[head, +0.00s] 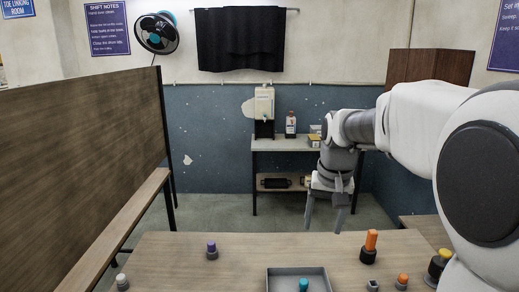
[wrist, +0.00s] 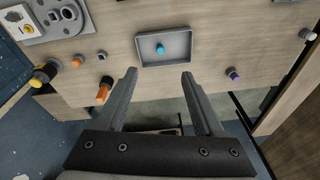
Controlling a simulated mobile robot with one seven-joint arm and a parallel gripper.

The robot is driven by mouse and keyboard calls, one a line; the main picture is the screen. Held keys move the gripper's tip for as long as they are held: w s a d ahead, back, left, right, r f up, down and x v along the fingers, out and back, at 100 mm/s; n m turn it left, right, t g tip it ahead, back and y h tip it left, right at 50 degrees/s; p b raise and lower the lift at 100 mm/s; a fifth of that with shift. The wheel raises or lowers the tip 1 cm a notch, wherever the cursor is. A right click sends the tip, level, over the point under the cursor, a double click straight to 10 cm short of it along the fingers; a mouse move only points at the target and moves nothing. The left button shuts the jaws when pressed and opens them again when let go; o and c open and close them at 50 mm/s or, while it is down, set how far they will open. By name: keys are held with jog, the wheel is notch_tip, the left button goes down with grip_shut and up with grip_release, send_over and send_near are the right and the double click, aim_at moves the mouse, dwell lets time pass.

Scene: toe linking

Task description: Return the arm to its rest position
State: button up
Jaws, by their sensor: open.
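My gripper (head: 324,208) hangs from my arm on the right of the head view, pointing down above the far edge of the wooden table (head: 190,262). In the wrist view my gripper (wrist: 160,78) shows two dark fingers spread wide with nothing between them. Beyond the fingertips lies a grey tray (wrist: 142,57) with a teal piece (wrist: 160,48) inside. The tray also shows in the head view (head: 271,282), cut off by the bottom edge, with the teal piece (head: 303,284) in it.
On the table stand a purple-topped piece (head: 212,250), a white-topped piece (head: 122,282), a tall orange piece (head: 370,246), a smaller orange piece (head: 402,281) and a yellow-and-black piece (head: 438,263). A brown partition (head: 80,160) stands at left. A shelf (head: 280,145) stands against the back wall.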

jog(key=s+n+t, duration=0.2)
jog(key=s+t, duration=0.1)
jog(key=s, duration=2)
jog(key=shift+r+t, duration=0.25)
jog(key=shift+t, duration=0.05)
dwell(0.4)
